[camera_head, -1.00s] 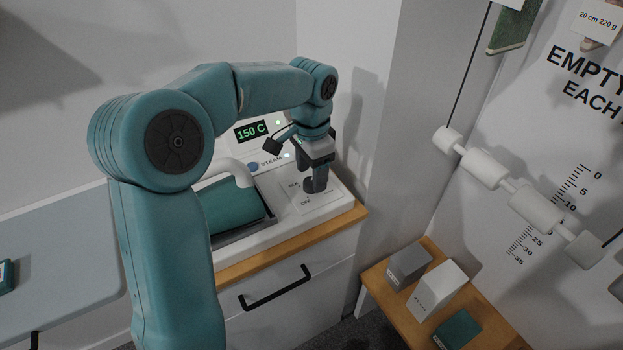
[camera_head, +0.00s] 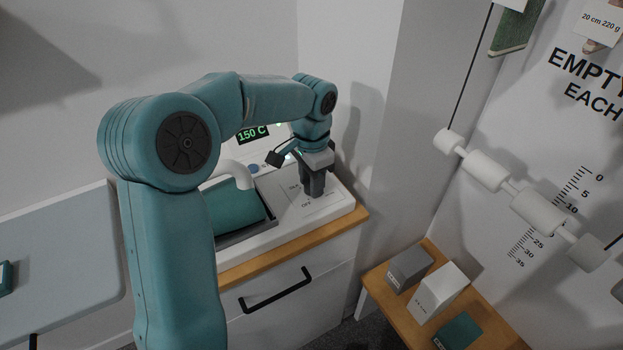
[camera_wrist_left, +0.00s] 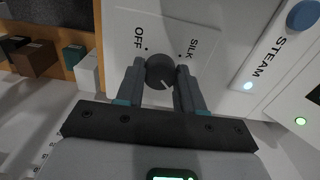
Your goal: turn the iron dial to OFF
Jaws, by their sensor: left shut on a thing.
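The dark round iron dial (camera_wrist_left: 160,71) is in the middle top of the left wrist view, on a white panel (camera_wrist_left: 213,75). Its white mark points toward the bottom of that view, away from the printed OFF and SILK labels. My left gripper (camera_wrist_left: 160,82) has one finger on each side of the dial and is shut on it. In the head view my left gripper (camera_head: 313,194) points down at the panel and hides the dial. My right gripper is not in view.
A green display (camera_head: 252,134) reads 150 C behind my wrist. A blue STEAM button (camera_wrist_left: 302,15) is beside the dial panel. A white curved handle (camera_head: 237,172) stands left of the gripper. Boxes sit on a low wooden table (camera_head: 385,287) to the right.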

